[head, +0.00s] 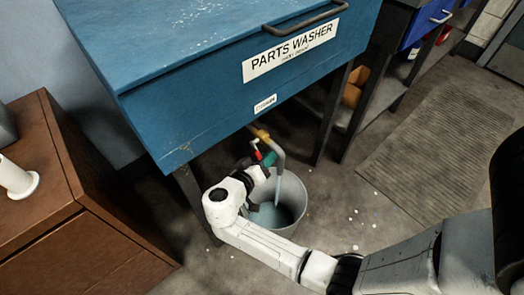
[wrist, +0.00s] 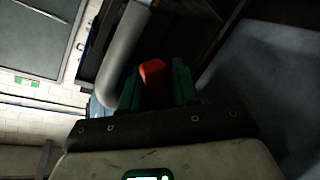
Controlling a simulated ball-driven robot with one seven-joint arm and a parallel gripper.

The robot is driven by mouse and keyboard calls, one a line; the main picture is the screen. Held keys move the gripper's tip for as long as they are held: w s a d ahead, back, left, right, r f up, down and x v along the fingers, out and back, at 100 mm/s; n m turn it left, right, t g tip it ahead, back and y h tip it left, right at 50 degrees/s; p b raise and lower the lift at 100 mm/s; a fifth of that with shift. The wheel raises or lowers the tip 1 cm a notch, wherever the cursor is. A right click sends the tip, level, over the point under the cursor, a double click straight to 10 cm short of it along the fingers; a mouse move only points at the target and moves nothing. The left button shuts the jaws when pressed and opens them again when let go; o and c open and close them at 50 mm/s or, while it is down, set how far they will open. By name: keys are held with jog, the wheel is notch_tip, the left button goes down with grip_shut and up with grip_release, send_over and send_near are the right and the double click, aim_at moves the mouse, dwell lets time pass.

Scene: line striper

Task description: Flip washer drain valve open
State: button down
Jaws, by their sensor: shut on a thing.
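The blue parts washer (head: 205,125) has a drain pipe (head: 279,160) bending down below its front edge. The valve's red handle (head: 257,153) shows beside the pipe. My gripper (head: 268,160) is at the valve, and its green fingers are shut on the red handle, which stands between them in the wrist view (wrist: 153,71). A pale blue streak, which looks like liquid, runs from the pipe's mouth down into a grey bucket (head: 294,193). Bluish liquid shows inside the bucket. My wrist hides part of the bucket, and the fingers hide part of the valve.
A brown wooden cabinet (head: 105,235) stands at the left with a white roll (head: 17,180) on it. The washer's dark legs (head: 333,115) flank the bucket. A ribbed mat (head: 430,140) lies on the floor at the right. White bits are scattered on the floor near the bucket.

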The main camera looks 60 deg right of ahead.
jog(key=shift+s+a+r+n+g+p, duration=0.1)
jog(key=shift+s+r+n+g+p, duration=0.25)
jog(key=shift+n+p, duration=0.25)
jog(key=c, duration=1)
grip_release()
jog(key=shift+o, duration=0.2)
jog(key=shift+f, duration=0.15)
